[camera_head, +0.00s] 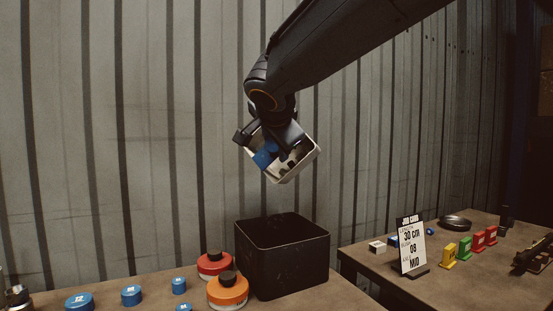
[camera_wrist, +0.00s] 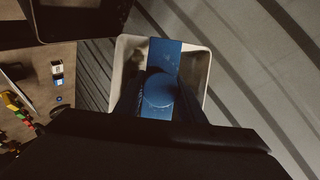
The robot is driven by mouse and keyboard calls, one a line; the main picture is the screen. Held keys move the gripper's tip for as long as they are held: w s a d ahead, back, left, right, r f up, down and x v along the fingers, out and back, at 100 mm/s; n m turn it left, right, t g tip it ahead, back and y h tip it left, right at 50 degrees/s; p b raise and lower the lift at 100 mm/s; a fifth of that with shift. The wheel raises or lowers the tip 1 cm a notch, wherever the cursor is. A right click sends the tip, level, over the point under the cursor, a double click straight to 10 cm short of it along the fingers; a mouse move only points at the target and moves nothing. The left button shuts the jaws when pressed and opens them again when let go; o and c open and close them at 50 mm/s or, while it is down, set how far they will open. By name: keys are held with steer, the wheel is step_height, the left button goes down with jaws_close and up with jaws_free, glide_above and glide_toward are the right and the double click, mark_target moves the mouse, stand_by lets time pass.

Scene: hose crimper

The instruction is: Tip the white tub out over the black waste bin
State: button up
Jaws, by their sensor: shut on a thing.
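My gripper is shut on the tub; the fingertips are mostly hidden. The black waste bin (camera_head: 283,258) stands upright on the table below the tub, apart from it. The bin's inside is mostly hidden.
Red (camera_head: 213,264) and orange (camera_head: 228,290) round containers with black knobs stand left of the bin, near several blue caps (camera_head: 131,295). A second table at right holds a job card (camera_head: 412,246), coloured blocks (camera_head: 464,247) and a black dish (camera_head: 455,223).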

steer(key=shift+f+n+t+h+b, duration=0.3)
steer(key=shift+t+b, duration=0.75)
steer(key=shift+b, duration=4.75)
steer(key=shift+f+n+t+h+b, duration=0.2)
steer(key=shift+t+b, duration=0.85)
steer(key=shift+b, duration=4.75)
steer(key=shift+s+b, duration=0.1)
steer(key=shift+b, duration=0.6)
steer(key=shift+p, duration=0.3)
